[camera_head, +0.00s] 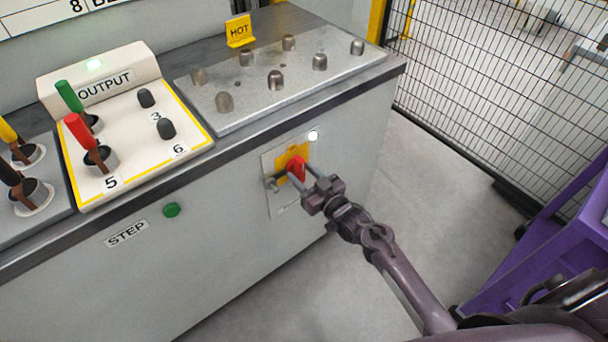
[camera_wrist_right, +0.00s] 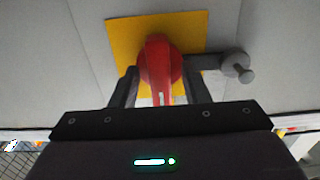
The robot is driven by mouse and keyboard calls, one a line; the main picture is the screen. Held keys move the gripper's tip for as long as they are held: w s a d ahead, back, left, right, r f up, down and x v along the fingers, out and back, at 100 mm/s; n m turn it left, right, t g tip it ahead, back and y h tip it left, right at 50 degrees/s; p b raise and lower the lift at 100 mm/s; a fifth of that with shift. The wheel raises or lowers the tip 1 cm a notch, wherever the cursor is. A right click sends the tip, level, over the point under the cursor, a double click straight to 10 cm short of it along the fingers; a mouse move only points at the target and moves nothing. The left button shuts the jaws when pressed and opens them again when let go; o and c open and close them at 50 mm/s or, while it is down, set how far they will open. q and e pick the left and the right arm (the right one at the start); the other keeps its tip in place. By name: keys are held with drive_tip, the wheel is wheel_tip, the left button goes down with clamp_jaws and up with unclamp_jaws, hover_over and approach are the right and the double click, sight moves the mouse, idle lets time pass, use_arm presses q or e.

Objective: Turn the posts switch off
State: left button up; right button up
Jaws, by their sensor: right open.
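The posts switch is a red rotary handle (camera_head: 297,168) on a yellow square plate (camera_head: 281,160), mounted on a grey panel on the cabinet front. A small white lamp (camera_head: 313,136) is lit above it. In the right wrist view the red handle (camera_wrist_right: 157,62) points down, upright against the yellow plate (camera_wrist_right: 120,40). My right gripper (camera_head: 292,180) is at the switch, with its open fingers (camera_wrist_right: 160,88) on either side of the handle's lower part. I cannot tell whether they touch it. My left gripper is not in view.
A small metal pin on a bracket (camera_wrist_right: 236,65) sits right of the switch in the wrist view. A metal plate with several studs (camera_head: 290,70) and a HOT sign (camera_head: 239,31) tops the cabinet. The OUTPUT box (camera_head: 105,80) and green STEP button (camera_head: 172,210) lie left. A mesh fence (camera_head: 490,80) stands right.

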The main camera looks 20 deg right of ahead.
clamp_jaws()
drive_tip(key=shift+n, duration=0.3)
drive_tip(key=n, duration=1.2)
drive_tip(key=shift+n, duration=0.3)
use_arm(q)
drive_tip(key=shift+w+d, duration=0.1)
use_arm(e)
drive_tip(key=n, duration=0.4)
drive_tip(key=shift+n, duration=0.3)
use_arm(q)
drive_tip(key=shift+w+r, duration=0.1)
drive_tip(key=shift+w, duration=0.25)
